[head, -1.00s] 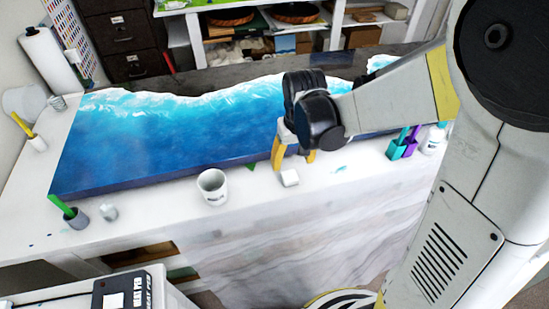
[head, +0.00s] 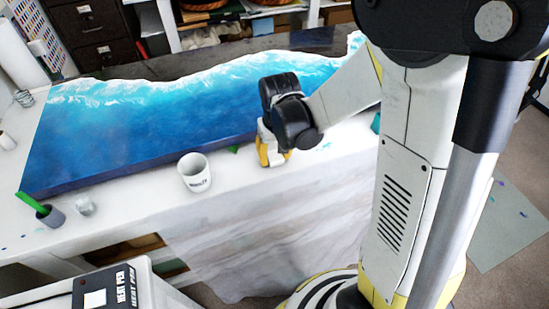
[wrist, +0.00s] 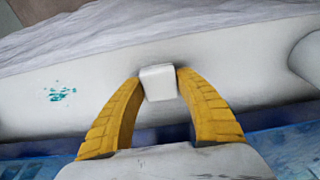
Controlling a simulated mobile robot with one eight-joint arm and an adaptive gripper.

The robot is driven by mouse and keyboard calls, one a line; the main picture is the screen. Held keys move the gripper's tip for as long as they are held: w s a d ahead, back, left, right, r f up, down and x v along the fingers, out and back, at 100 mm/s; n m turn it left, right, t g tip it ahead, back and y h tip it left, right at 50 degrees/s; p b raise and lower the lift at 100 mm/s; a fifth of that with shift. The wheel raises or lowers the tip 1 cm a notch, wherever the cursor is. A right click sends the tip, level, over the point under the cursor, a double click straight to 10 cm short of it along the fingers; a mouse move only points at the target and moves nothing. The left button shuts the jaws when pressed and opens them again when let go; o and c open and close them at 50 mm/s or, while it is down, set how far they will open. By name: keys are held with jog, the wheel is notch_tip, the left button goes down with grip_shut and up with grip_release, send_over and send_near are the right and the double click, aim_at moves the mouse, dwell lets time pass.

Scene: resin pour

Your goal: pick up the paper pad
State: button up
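The paper pad appears to be the small white block (wrist: 158,84) seen in the wrist view. It lies on the white worktop near its front edge, between the two yellow fingertips. My gripper (wrist: 158,78) points down at it, one finger on each side, with no clear gap between the tips and the block. In the head view my gripper (head: 270,158) is low over the worktop, in front of the blue resin slab.
The blue resin slab (head: 140,125) lies behind. A grey cup (head: 48,215) with a green stick stands at the front left. A pale cloth-like sheet (head: 250,235) hangs from the front edge.

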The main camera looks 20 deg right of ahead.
aim_at(274, 154)
jog(key=shift+c, duration=0.3)
notch_tip(274, 154, up, 5)
jog(key=shift+f+p, duration=0.15)
jog(key=shift+p, duration=1.05)
jog(key=s+d+r+p, duration=0.3)
jog(key=s+d+r, duration=0.3)
jog(key=d, duration=0.3)
jog(key=shift+s+d+r, duration=0.15)
jog(key=shift+s+d, duration=0.05)
jog(key=shift+s, duration=0.3)
jog(key=c, duration=0.4)
